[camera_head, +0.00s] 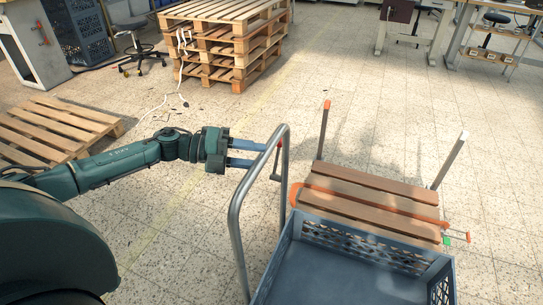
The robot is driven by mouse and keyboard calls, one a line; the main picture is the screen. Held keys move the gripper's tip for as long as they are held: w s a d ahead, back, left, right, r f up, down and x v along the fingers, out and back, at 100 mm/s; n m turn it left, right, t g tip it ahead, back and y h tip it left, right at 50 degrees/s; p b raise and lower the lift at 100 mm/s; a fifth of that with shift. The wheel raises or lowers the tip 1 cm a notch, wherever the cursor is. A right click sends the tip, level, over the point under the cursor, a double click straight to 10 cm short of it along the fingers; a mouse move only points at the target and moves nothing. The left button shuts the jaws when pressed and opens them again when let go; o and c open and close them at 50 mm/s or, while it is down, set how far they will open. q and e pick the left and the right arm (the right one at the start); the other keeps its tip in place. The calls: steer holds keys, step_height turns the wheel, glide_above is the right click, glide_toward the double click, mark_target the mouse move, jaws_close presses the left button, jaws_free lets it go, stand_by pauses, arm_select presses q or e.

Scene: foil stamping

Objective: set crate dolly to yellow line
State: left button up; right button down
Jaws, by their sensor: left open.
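The crate dolly's grey tubular handle (238,212) rises at the lower middle. A blue-grey plastic crate (330,281) stands beside it on the right, cut off by the bottom edge. A faint yellow line (148,232) runs along the tiled floor to the left of the dolly, passing under my left arm. My left gripper (260,155) is open, its two blue fingers pointing right at the upper part of the handle. The fingertips are at or just short of the tube; I cannot tell whether they touch. The dolly's wheels are hidden. My right gripper is out of view.
A wooden slatted platform with an orange strap (372,201) and upright posts stands just behind the crate. Stacked pallets (232,45) stand at the back, and a single pallet (62,125) lies at left. A white cable (160,108) lies on the floor. Floor at right is clear.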

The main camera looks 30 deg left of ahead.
arm_select(q)
steer(key=x, duration=0.4)
steer(key=shift+w+d+f, duration=0.1)
steer(key=shift+w+d, duration=0.1)
steer(key=shift+d, duration=0.15)
jaws_close()
stand_by(0.4)
